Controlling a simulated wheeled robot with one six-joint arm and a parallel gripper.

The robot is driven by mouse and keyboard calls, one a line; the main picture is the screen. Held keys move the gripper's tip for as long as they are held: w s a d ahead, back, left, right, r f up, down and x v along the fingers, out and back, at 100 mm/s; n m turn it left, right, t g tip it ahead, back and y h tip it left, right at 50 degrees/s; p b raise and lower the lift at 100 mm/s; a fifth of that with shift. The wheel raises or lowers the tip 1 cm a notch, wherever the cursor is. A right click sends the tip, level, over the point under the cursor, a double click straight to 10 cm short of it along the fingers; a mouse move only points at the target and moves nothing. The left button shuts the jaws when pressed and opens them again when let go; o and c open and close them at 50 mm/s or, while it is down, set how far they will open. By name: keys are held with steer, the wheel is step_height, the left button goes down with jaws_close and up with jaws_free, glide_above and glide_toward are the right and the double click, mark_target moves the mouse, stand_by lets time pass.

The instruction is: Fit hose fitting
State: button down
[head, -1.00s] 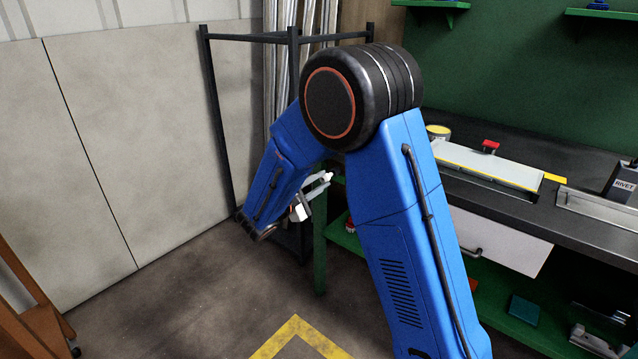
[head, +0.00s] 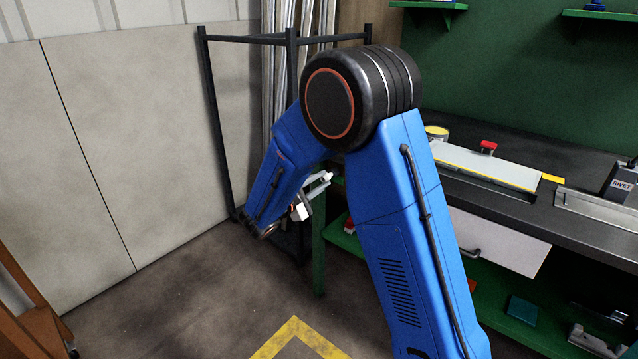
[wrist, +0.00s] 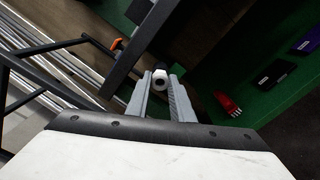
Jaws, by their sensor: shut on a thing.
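In the wrist view, my gripper (wrist: 161,90) is shut on a small hose fitting (wrist: 160,75). In the head view, my gripper (head: 321,183) is small and pale, low behind my blue arm, beside the bench's green leg. The fitting is too small there to make out clearly. An orange part (wrist: 117,44) shows beyond the fingertips to the left in the wrist view; I cannot tell whether it belongs to the fitting's seat.
A black rack frame (head: 212,120) with pale long stock stands behind the arm. The dark workbench (head: 470,185) with a green lower shelf (head: 345,238) is to the right. In the wrist view a red item (wrist: 228,102) lies on the green shelf. Open floor lies at front left.

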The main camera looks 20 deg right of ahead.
steer(key=shift+x, duration=0.95)
steer(key=c, duration=1.5)
jaws_free()
